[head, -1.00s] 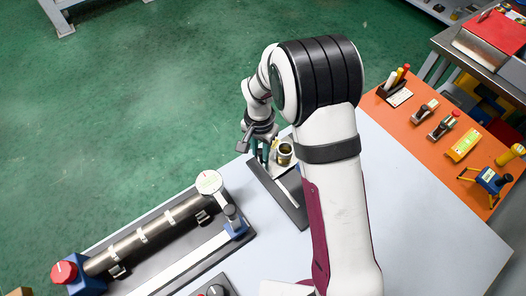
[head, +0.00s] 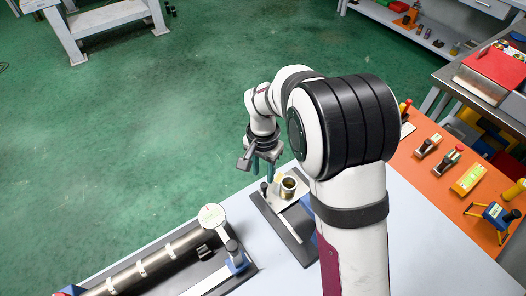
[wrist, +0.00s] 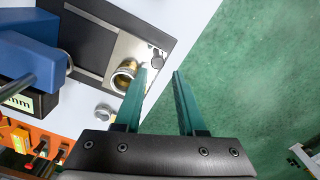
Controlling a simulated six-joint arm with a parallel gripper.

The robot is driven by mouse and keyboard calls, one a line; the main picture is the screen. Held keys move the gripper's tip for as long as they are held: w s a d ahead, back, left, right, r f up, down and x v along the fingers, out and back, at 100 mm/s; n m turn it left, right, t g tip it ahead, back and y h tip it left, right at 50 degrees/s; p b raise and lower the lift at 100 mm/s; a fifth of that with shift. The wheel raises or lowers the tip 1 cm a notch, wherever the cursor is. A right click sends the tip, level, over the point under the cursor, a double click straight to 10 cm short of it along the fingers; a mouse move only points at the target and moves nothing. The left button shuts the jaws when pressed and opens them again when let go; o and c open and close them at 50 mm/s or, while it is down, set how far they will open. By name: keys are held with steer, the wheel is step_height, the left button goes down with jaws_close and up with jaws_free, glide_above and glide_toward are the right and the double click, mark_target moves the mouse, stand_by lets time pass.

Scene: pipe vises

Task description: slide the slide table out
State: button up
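The slide table is a pale metal plate (head: 282,203) on a dark base (head: 282,232), near the table edge. A brass cup-like fitting (head: 288,186) stands on the plate. A small dark knob (head: 264,187) stands at the plate's outer end. In the wrist view the plate (wrist: 122,48), fitting (wrist: 125,75) and knob (wrist: 158,52) lie left of and beyond my fingertips. My gripper (head: 265,174) is over the outer end of the slide. Its teal fingers (wrist: 158,72) are apart with nothing between them. The knob shows just past the fingertips, apparently not held.
A vise with a long metal pipe (head: 155,260) and a round-topped post (head: 211,215) lies to the left. An orange board (head: 437,180) with hand tools is to the right. In the wrist view a blue block (wrist: 25,50) stands left. Green floor lies beyond the table edge.

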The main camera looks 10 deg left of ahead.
step_height(320, 180, up, 10)
steer(key=shift+f, duration=0.15)
steer(key=s+d+r+y, duration=0.1)
steer(key=s+d+r, duration=0.4)
steer(key=s+d, duration=0.7)
steer(key=s+d+f+m, duration=0.1)
steer(key=s+d+f, duration=0.1)
steer(key=s, duration=1)
steer(key=shift+s+d+f+y, duration=0.15)
steer(key=shift+s+f+y, duration=0.1)
steer(key=shift+s+y, duration=0.15)
steer(key=shift+w, duration=0.1)
